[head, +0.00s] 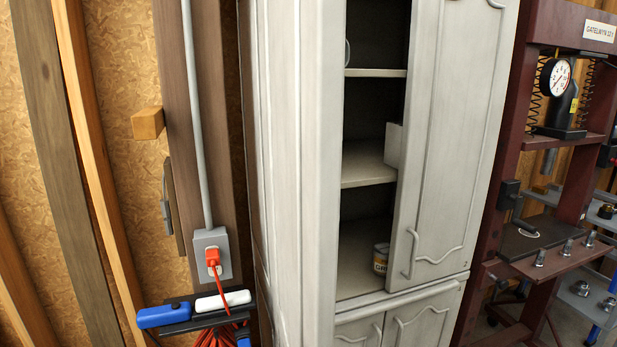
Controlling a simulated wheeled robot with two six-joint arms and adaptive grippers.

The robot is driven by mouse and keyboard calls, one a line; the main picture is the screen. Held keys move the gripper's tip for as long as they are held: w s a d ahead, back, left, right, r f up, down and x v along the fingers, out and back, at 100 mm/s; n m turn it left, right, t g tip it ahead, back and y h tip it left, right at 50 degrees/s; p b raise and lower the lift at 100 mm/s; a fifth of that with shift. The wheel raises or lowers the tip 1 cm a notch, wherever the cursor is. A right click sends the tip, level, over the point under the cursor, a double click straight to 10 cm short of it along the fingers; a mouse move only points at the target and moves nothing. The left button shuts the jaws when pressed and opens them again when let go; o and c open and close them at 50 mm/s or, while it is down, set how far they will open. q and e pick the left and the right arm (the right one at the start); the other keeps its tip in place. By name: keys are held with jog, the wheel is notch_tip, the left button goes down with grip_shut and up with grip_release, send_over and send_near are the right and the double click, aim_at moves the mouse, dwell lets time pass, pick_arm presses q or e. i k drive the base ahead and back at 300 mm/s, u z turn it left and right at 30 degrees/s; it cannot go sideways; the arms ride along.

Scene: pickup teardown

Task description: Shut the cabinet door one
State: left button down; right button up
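A tall pale grey cabinet (376,291) stands in the middle of the head view. Its upper right door (446,140) covers the right half of the opening and has a curved handle (412,254) near its lower left corner. Between the doors the shelves are exposed. Neither of my grippers is in view.
A can (381,258) and a pale box (393,145) stand inside the cabinet. A dark red press frame (514,130) stands close on the right. At left are wooden studs, an outlet box (212,252) with an orange plug, and a small holder with blue-handled and white items.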

aim_at(303, 46)
jog(key=i, duration=0.4)
jog(key=u, duration=1.25)
jog(key=k, duration=0.55)
jog(key=z, duration=1.2)
